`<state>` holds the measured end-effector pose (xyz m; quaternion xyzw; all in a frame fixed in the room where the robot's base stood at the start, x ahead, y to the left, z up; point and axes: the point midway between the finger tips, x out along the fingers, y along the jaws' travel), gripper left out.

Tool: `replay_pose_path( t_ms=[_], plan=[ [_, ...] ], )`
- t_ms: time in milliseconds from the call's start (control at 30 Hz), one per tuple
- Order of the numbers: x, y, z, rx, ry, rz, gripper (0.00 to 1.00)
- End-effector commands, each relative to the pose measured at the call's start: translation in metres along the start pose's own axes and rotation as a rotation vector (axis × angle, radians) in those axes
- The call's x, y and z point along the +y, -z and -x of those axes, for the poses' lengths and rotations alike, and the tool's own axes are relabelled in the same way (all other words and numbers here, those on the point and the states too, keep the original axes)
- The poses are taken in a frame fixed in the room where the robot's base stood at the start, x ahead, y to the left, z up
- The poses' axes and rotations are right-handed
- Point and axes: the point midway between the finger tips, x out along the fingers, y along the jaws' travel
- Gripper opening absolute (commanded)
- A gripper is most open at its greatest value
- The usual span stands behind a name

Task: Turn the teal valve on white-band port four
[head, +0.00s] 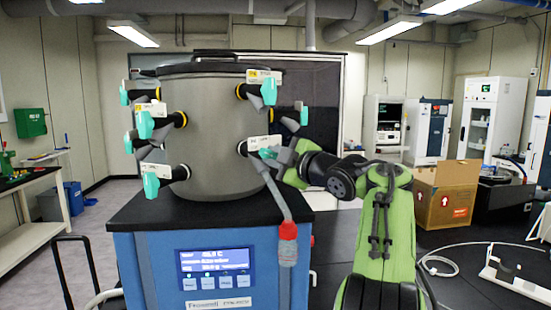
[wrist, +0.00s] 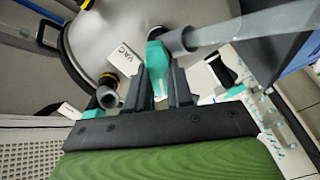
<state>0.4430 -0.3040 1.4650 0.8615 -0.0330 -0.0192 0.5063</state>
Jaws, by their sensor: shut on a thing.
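The grey drum (head: 215,125) of the freeze dryer carries several ports with teal valves. My gripper (head: 279,153) is at the lower right port and is shut on its teal valve (head: 267,153). In the wrist view the teal valve (wrist: 157,58) sits between the two dark fingers of my gripper (wrist: 160,82). A white label (wrist: 122,57) reading VAC is beside it. The port's band looks pale in the head view, and its number is too small to read. A grey tube (head: 275,195) runs down from this port to a red-capped flask (head: 288,245).
Other teal valves are close by: one above (head: 268,92), one at right (head: 303,114) and several at left (head: 146,125). The blue cabinet (head: 150,265) with a lit display is below. A cardboard box (head: 445,197) stands on the black bench at right.

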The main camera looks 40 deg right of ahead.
Motion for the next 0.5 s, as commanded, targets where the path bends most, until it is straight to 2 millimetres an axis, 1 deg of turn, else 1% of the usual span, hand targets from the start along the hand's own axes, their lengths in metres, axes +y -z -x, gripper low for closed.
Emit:
replay_pose_path(
  t_ms=[67,100,267,500],
  plan=[
    [-0.0016,-0.0012,-0.0002,-0.002,0.005,0.001,0.00],
    [-0.0016,-0.0012,-0.0002,-0.002,0.005,0.000,0.23],
    [-0.0012,-0.0009,-0.0001,-0.001,0.004,0.000,0.47],
    [-0.0005,-0.0004,0.0002,-0.001,0.001,0.000,0.47]
  ],
)
